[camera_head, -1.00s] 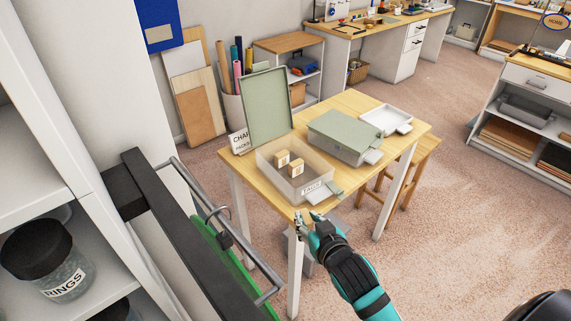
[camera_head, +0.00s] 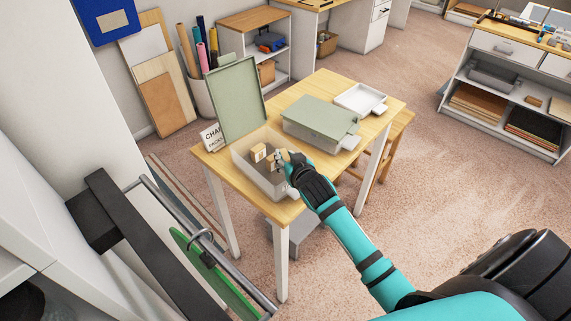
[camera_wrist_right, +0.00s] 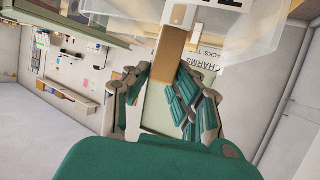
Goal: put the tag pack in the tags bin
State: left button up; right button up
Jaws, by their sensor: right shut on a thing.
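A clear open bin (camera_head: 243,172) with a raised green lid (camera_head: 237,100) stands at the table's front left corner. Its front label is partly covered and I cannot read it. One small tan pack (camera_head: 258,152) lies inside. My right gripper (camera_head: 280,160) reaches into the bin from the front right and is shut on a second tan pack (camera_head: 271,164). In the right wrist view the held pack (camera_wrist_right: 172,55) sits between the fingers of my right gripper (camera_wrist_right: 172,78); its printing is not readable. My left gripper is out of view.
A closed green-lidded box (camera_head: 318,122) and a white tray (camera_head: 358,98) stand farther right on the wooden table (camera_head: 311,88). A metal rail (camera_head: 200,242) is at left.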

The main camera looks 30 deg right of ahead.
notch_tip(320, 180, down, 3)
jog(key=shift+r, duration=0.2)
jog(key=shift+f, duration=0.3)
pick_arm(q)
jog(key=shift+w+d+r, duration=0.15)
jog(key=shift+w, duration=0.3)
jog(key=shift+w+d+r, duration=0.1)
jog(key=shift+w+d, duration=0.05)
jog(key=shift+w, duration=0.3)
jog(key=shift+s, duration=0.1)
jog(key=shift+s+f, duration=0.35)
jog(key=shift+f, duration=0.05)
pick_arm(e)
jog(key=shift+s+f, duration=0.1)
jog(key=shift+f, duration=0.5)
